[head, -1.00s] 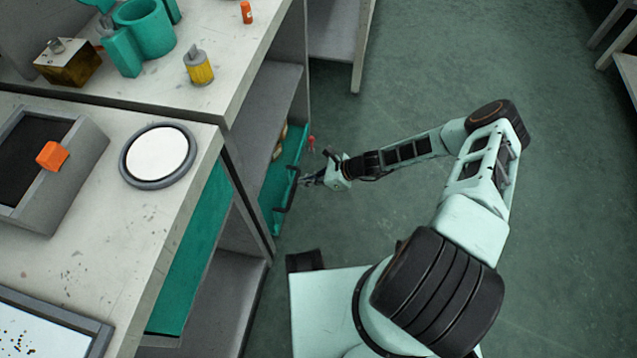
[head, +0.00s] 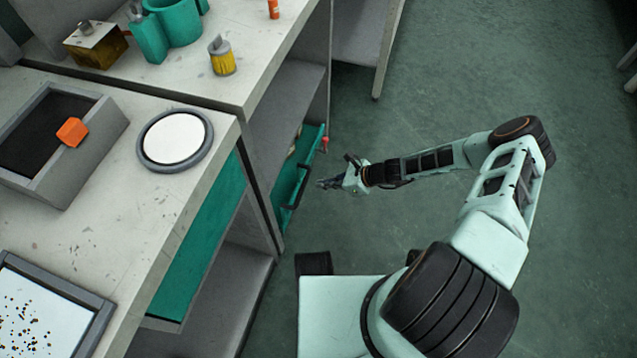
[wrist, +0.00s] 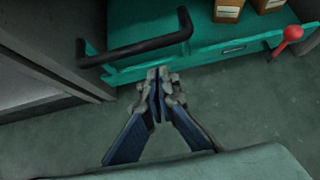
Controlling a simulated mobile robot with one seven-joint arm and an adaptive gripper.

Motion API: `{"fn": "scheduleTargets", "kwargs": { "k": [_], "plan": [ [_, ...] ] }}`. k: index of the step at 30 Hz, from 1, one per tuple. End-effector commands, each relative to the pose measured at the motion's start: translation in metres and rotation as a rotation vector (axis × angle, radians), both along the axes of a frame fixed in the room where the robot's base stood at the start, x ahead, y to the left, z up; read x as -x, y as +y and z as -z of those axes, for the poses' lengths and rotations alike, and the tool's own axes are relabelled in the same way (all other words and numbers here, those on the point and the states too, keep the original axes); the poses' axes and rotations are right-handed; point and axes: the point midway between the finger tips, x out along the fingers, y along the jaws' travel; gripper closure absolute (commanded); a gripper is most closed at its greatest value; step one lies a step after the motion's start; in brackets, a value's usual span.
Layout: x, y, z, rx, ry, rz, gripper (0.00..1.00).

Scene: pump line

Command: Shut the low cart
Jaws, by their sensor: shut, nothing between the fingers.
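The low cart (head: 283,202) is a teal tray under the grey bench, with its front edge and black bar handle (head: 302,178) standing out a little past the bench post. In the wrist view, the cart's teal front (wrist: 215,50) and the handle (wrist: 140,46) lie across the top. My gripper (head: 321,184) is shut and empty, low over the floor on the aisle side of the handle. In the wrist view, its fingertips (wrist: 158,75) are together just below the cart's front, right of the handle's middle; I cannot tell whether they touch it.
A red knob (wrist: 292,33) stands on the cart's front, near small brown boxes (wrist: 228,10) inside. A grey bench post (head: 268,195) stands beside the cart. A yellow canister (head: 222,60) stands on the bench above.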

Motion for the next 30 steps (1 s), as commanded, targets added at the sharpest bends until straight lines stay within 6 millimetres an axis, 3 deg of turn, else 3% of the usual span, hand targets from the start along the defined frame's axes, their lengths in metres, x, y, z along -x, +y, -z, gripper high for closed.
{"fn": "scheduleTargets", "kwargs": {
  "k": [1, 3, 12, 30],
  "plan": [
    [0.0, -0.008, 0.005, 0.003, -0.001, 0.001, 1.0],
    [0.004, -0.023, -0.018, 0.004, -0.002, 0.002, 1.0],
    [0.018, -0.066, -0.056, 0.003, -0.001, 0.001, 1.0],
    [0.025, -0.083, -0.069, 0.052, -0.02, -0.065, 1.0]
  ]
}}
